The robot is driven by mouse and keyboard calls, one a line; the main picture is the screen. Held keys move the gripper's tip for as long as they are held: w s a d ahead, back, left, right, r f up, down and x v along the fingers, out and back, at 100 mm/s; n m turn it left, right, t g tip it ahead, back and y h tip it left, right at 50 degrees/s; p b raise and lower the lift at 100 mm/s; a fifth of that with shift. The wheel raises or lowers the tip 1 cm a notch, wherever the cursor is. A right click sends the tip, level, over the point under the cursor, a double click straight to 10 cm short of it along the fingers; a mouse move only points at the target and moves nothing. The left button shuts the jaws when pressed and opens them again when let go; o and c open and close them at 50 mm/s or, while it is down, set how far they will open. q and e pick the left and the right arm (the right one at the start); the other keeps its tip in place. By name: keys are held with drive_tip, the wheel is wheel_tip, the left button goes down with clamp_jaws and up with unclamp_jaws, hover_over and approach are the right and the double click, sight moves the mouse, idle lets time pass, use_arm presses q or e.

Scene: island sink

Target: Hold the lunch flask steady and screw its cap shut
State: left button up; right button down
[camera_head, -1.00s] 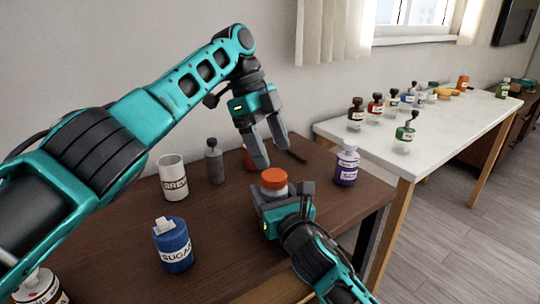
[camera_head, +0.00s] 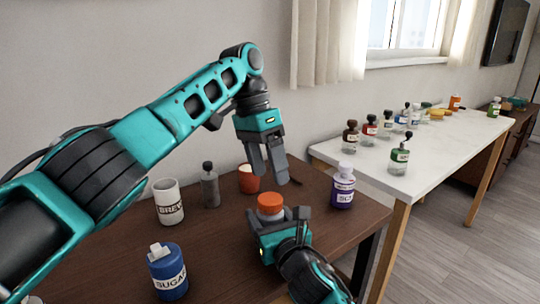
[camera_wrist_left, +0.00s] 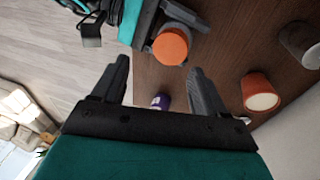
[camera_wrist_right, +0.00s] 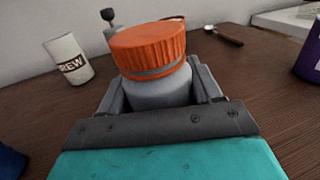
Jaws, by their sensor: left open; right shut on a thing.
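The lunch flask (camera_wrist_right: 158,88) is a pale grey body with a ribbed orange cap (camera_wrist_right: 148,46) on top. It stands upright on the brown table, and its cap also shows in the head view (camera_head: 270,200). My right gripper (camera_head: 280,222) is shut around the flask body, below the cap. My left gripper (camera_head: 268,178) is open and empty, above and behind the flask in the head view, its fingers pointing down. In the left wrist view the orange cap (camera_wrist_left: 171,46) lies beyond the open fingers, apart from them. Whether the cap is fully seated I cannot tell.
A white BREW canister (camera_head: 168,203), a grey bottle (camera_head: 210,187) and an orange-red cup (camera_head: 248,180) stand behind left. A blue SUGAR jar (camera_head: 167,274) is front left. A purple-labelled bottle (camera_head: 342,188) stands right. A white table (camera_head: 420,150) holds several bottles.

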sight(270, 198)
use_arm(q)
drive_tip(key=n, duration=0.7)
drive_tip(key=shift+r+y, duration=0.3)
drive_tip(key=n, duration=0.7)
drive_tip(key=shift+s+d+r+t+y, duration=0.1)
drive_tip(key=shift+d+r+t+y, duration=0.05)
drive_tip(key=shift+r+t+y, duration=0.2)
drive_tip(key=n, duration=0.3)
drive_tip(key=shift+n+y, duration=0.25)
drive_tip(key=shift+n, duration=0.15)
drive_tip(key=n, duration=0.3)
drive_tip(key=shift+r+n, duration=0.25)
drive_tip(key=shift+n, duration=0.05)
drive_tip(key=n, duration=0.5)
drive_tip(key=shift+d+r+n+t+y, duration=0.1)
drive_tip(key=shift+r+n+t+y, duration=0.1)
drive_tip(key=shift+n+t+y, duration=0.2)
drive_tip(key=shift+f, duration=4.05)
